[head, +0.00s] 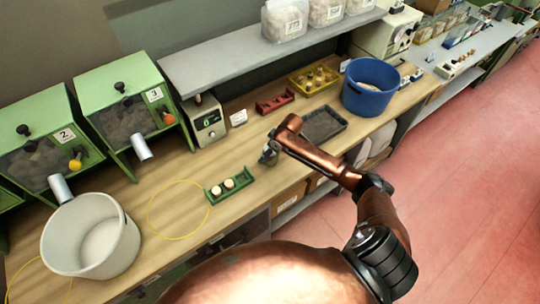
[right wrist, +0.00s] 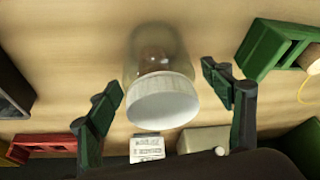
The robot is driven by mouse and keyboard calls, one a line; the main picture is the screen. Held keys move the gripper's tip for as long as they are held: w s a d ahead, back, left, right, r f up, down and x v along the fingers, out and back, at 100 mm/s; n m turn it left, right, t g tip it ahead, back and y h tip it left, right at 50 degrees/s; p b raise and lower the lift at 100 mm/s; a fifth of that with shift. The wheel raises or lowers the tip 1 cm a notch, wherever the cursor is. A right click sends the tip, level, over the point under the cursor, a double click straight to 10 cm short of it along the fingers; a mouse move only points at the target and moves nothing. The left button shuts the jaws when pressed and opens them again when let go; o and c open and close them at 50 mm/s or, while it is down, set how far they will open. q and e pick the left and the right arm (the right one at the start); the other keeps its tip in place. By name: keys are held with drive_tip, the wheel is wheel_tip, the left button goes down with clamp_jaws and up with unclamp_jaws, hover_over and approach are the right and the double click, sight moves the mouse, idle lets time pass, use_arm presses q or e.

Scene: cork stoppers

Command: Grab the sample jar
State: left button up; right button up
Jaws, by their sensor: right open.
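The sample jar (right wrist: 163,100) shows in the right wrist view as a clear glass body with a wide white lid. Its lid is turned toward the camera. My right gripper (right wrist: 162,86) is open, with one green-padded finger on each side of the jar and a gap between each finger and the lid. In the head view my right gripper (head: 269,153) is over the wooden bench, and the jar is mostly hidden at it. My left gripper is not in view.
A green rack (head: 216,193) with pale stoppers stands left of the gripper in the head view. A dark tray (head: 334,115), a red rack (head: 275,104) and a blue tub (head: 370,92) stand to the other side. A white bucket (head: 70,232) is at left.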

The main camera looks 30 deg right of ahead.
drive_tip(key=shift+x, duration=1.2)
drive_tip(key=shift+w+f, duration=0.15)
drive_tip(key=shift+a, duration=0.1)
drive_tip(key=c, duration=1.3)
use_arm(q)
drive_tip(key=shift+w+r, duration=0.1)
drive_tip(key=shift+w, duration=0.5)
use_arm(e)
drive_tip(key=shift+c, duration=0.8)
